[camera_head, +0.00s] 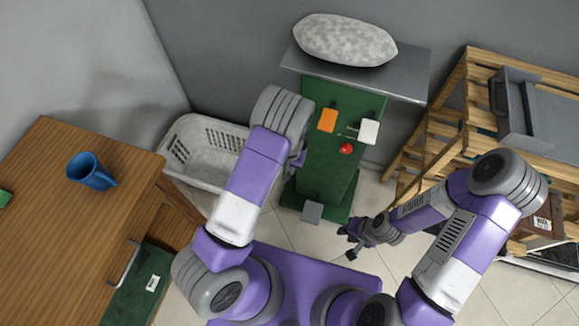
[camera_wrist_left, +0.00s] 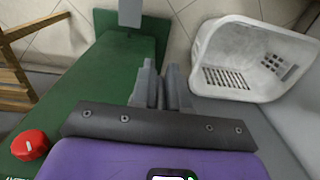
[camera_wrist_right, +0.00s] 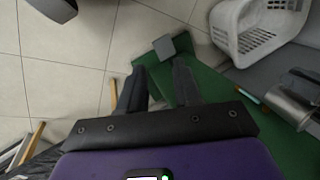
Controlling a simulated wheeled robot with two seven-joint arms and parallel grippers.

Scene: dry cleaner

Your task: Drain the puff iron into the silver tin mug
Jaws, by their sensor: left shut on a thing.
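The puff iron is a green pedestal (camera_head: 325,160) with a pale mottled pad (camera_head: 345,40) on top, an orange switch (camera_head: 327,119), a white switch (camera_head: 369,130) and a red knob (camera_head: 346,148). My left gripper (camera_wrist_left: 163,68) is shut beside the pedestal's left side; what its fingers hold is hidden. A shiny silver cylinder (camera_wrist_right: 294,104) shows at the right edge of the right wrist view, by the pedestal; I cannot tell whether it is the tin mug. My right gripper (camera_head: 350,242) is open and empty, low in front of the pedestal and to its right.
A white laundry basket (camera_head: 190,178) sits on the floor left of the pedestal. A grey pedal (camera_head: 312,212) is at its foot. A wooden rack (camera_head: 445,125) stands at right.

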